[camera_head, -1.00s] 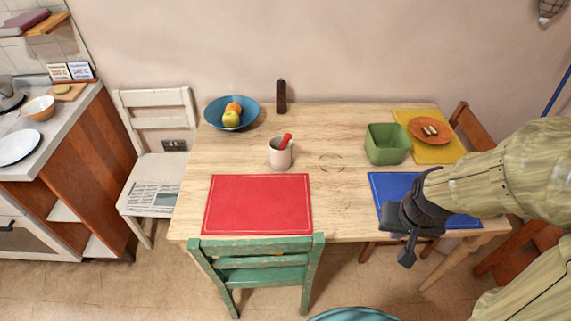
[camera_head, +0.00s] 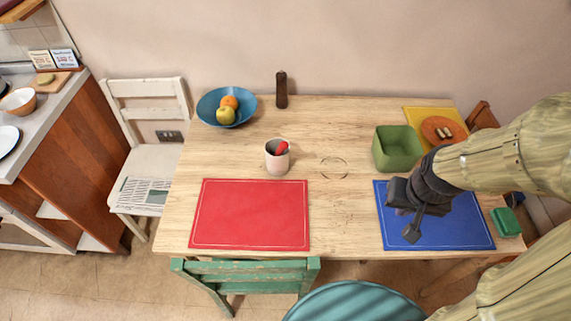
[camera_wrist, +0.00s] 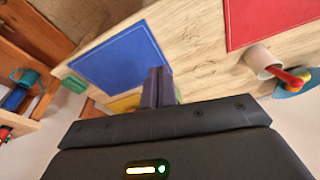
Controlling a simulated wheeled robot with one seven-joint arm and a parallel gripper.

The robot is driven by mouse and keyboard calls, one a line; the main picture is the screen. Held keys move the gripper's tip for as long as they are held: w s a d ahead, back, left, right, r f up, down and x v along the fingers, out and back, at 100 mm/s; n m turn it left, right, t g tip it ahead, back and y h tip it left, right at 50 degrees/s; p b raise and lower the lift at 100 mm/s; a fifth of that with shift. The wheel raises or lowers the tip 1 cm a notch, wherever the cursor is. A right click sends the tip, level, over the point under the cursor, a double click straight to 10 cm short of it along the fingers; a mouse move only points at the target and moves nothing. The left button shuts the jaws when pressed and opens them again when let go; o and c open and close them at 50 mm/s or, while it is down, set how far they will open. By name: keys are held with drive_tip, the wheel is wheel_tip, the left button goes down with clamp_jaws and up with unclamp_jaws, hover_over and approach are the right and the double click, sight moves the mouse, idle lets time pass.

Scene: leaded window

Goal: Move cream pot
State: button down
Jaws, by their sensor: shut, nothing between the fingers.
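The cream pot (camera_head: 277,160) stands upright on the wooden table, left of the table's middle and just behind the red mat. A red-headed tool (camera_head: 282,147) stands in it. In the wrist view the cream pot (camera_wrist: 263,61) shows at the upper right, with the red tool (camera_wrist: 291,77) sticking out. My gripper (camera_head: 412,233) is over the blue mat on the right side of the table, well apart from the pot. In the wrist view my gripper's fingers (camera_wrist: 158,86) are together and empty.
A red mat (camera_head: 250,213) lies in front of the pot and a blue mat (camera_head: 470,232) under my gripper. A green square bowl (camera_head: 397,151) stands behind the blue mat. A blue fruit bowl (camera_head: 208,106) and dark mill (camera_head: 281,90) stand at the back. Mid-table is clear.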

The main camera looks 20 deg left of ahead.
drive_tip(key=shift+s, duration=0.1)
drive_tip(key=w+a+f+n+t+b, duration=0.3)
drive_tip(key=w+f+n+b, duration=0.1)
drive_tip(key=w+f+n, duration=0.5)
drive_tip(key=w+a+f+n+t+y+b, duration=0.1)
drive_tip(key=a+f+n+y+b, duration=0.1)
drive_tip(key=a+f+n, duration=0.2)
drive_tip(key=w+a+f+n+y+b, duration=0.2)
drive_tip(key=a+f+n+y, duration=0.1)
drive_tip(key=a+f+n, duration=0.1)
drive_tip(key=w+a+f+n+t+y+b, duration=0.1)
drive_tip(key=w+a+f+n+y+b, duration=0.1)
drive_tip(key=a+f+n+y, duration=0.1)
drive_tip(key=shift+a+f+n+t+b, duration=0.15)
drive_tip(key=shift+a+f+n, duration=0.1)
drive_tip(key=shift+a+n, duration=0.4)
drive_tip(key=shift+a+f+n+t+b, duration=0.2)
drive_tip(key=shift+a+n, duration=0.1)
drive_tip(key=shift+n, duration=0.55)
drive_tip(key=s+a+f+n+y+b, duration=0.1)
drive_tip(key=a+n+y, duration=0.1)
drive_tip(key=a+n+y+b, duration=0.1)
drive_tip(key=a+n+y, duration=0.1)
drive_tip(key=s+a+f+n+y+b, duration=0.1)
drive_tip(key=a+y, duration=0.1)
drive_tip(key=shift+s+f+n+t, duration=0.35)
drive_tip(key=shift+n, duration=0.05)
drive_tip(key=shift+s+a+r+n+t+y+b, duration=0.2)
drive_tip(key=shift+s+n+t+y+b, duration=0.15)
drive_tip(key=shift+y, duration=0.25)
